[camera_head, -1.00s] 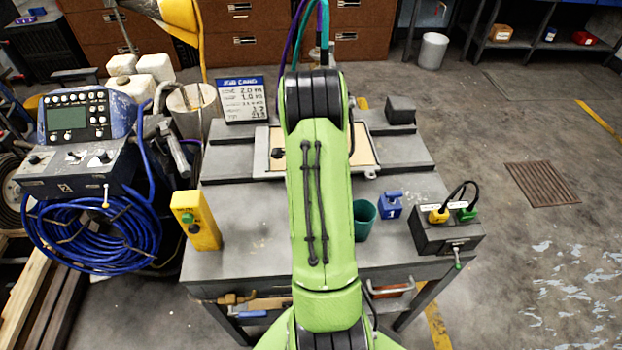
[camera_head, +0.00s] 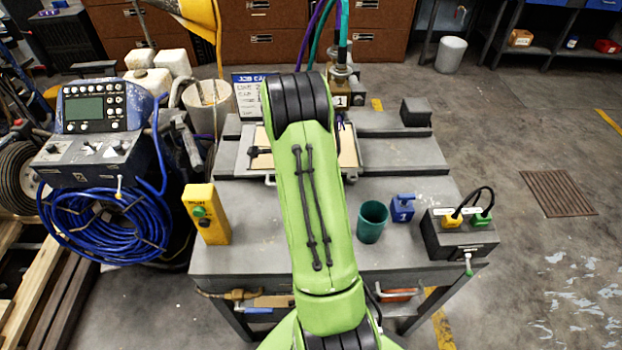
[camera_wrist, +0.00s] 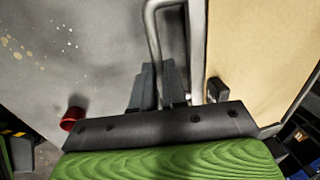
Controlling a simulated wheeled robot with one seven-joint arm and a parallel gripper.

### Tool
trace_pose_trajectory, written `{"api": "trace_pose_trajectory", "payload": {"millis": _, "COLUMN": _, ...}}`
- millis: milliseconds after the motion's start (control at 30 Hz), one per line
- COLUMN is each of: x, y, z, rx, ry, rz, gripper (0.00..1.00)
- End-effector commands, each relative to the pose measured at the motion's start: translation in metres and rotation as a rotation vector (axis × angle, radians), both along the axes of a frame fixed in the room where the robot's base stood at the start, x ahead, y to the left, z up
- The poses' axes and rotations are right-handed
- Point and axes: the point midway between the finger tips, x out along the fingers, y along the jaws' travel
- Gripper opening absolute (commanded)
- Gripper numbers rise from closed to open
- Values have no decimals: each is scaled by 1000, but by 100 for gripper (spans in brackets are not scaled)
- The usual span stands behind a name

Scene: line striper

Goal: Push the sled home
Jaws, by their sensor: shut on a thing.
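The sled is a pale frame with a tan board (camera_head: 350,148) and a small black knob (camera_head: 258,151), lying across the grey rails on the bench. My green arm covers its middle. In the wrist view the tan board (camera_wrist: 245,50) fills the right side, beside a grey loop handle (camera_wrist: 152,25). My gripper (camera_wrist: 156,88) is at this handle, its dark fingers shut around the bar that runs down between them. The exact contact is partly hidden by the dark gripper body. In the head view the gripper is hidden behind my arm.
A black block (camera_head: 416,112) stands at the rails' right end. A yellow button box (camera_head: 206,214) is at the bench's left; a teal cup (camera_head: 371,222), blue block (camera_head: 402,208) and dark switch box (camera_head: 458,238) are at the right. A fixture tagged 1 (camera_head: 341,85) stands behind my arm.

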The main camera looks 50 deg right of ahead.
Motion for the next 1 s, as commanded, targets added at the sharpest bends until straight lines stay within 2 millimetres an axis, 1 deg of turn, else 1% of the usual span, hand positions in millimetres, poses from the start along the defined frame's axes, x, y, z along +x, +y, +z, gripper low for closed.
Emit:
{"api": "trace_pose_trajectory", "payload": {"millis": 33, "x": 9, "y": 9, "z": -1, "rx": 1, "ry": -1, "rz": 7, "gripper": 0}}
{"api": "trace_pose_trajectory", "payload": {"millis": 100, "x": 20, "y": 17, "z": 0, "rx": 0, "ry": -1, "rz": 5, "gripper": 0}}
{"api": "trace_pose_trajectory", "payload": {"millis": 200, "x": 32, "y": 28, "z": 0, "rx": 1, "ry": -1, "rz": 4, "gripper": 0}}
{"api": "trace_pose_trajectory", "payload": {"millis": 333, "x": 43, "y": 38, "z": 0, "rx": 0, "ry": 0, "rz": 3, "gripper": 0}}
{"api": "trace_pose_trajectory", "payload": {"millis": 533, "x": 52, "y": 46, "z": 0, "rx": 1, "ry": 1, "rz": 0, "gripper": 0}}
{"api": "trace_pose_trajectory", "payload": {"millis": 900, "x": 55, "y": 48, "z": 0, "rx": 3, "ry": -3, "rz": 4, "gripper": 0}}
{"api": "trace_pose_trajectory", "payload": {"millis": 933, "x": 55, "y": 48, "z": 0, "rx": 3, "ry": -3, "rz": 4, "gripper": 15}}
{"api": "trace_pose_trajectory", "payload": {"millis": 1000, "x": 55, "y": 48, "z": 0, "rx": 3, "ry": -3, "rz": 4, "gripper": 26}}
